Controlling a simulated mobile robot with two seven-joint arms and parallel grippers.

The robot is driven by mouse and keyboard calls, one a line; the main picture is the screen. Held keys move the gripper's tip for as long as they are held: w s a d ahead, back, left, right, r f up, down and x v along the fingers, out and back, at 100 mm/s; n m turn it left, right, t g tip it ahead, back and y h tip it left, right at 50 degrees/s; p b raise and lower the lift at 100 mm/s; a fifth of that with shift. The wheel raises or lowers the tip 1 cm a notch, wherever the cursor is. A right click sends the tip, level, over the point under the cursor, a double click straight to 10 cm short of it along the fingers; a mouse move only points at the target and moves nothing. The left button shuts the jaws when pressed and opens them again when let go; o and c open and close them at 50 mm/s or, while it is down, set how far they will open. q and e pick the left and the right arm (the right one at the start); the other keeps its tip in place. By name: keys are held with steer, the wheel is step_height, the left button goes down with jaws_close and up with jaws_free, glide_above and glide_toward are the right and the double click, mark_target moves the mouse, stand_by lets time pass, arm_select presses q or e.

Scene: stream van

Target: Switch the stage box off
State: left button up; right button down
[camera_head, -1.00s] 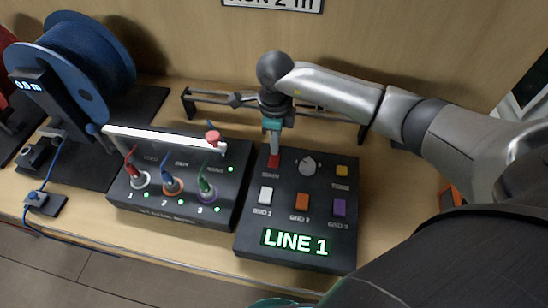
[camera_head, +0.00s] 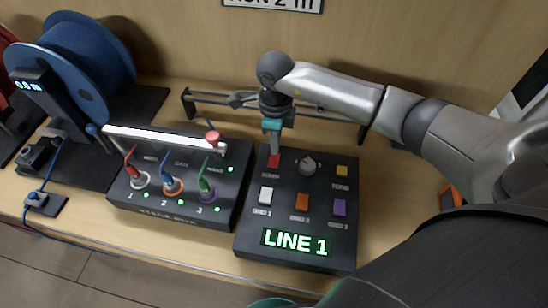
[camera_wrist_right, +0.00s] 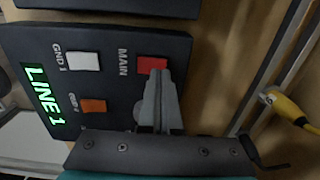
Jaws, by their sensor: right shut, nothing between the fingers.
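The black control box (camera_head: 247,235) on the bench has a red MAIN button (camera_head: 273,161), a grey knob, a yellow button, and white, orange and purple buttons. Its green display (camera_head: 295,243) is lit and reads LINE 1. My right gripper (camera_head: 273,150) is shut and empty, pointing down with its tips at the red button. In the right wrist view the tips (camera_wrist_right: 157,75) overlap the lower part of the red MAIN button (camera_wrist_right: 152,64); whether they press it I cannot tell. A second black box (camera_head: 235,185) to the left has coloured plugs and lit green lights. My left gripper is not in view.
A white light bar (camera_head: 165,139) with a red knob (camera_head: 212,137) spans the left box. A blue cable reel (camera_head: 75,65) stands at the far left. A dark rail (camera_head: 225,97) runs behind the boxes.

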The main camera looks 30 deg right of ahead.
steer(key=shift+f+b, duration=0.75)
steer(key=shift+f, duration=0.15)
stand_by(0.8)
steer(key=shift+r+p, duration=2.7)
steer(key=shift+r, duration=0.85)
steer(key=shift+s+f, duration=0.1)
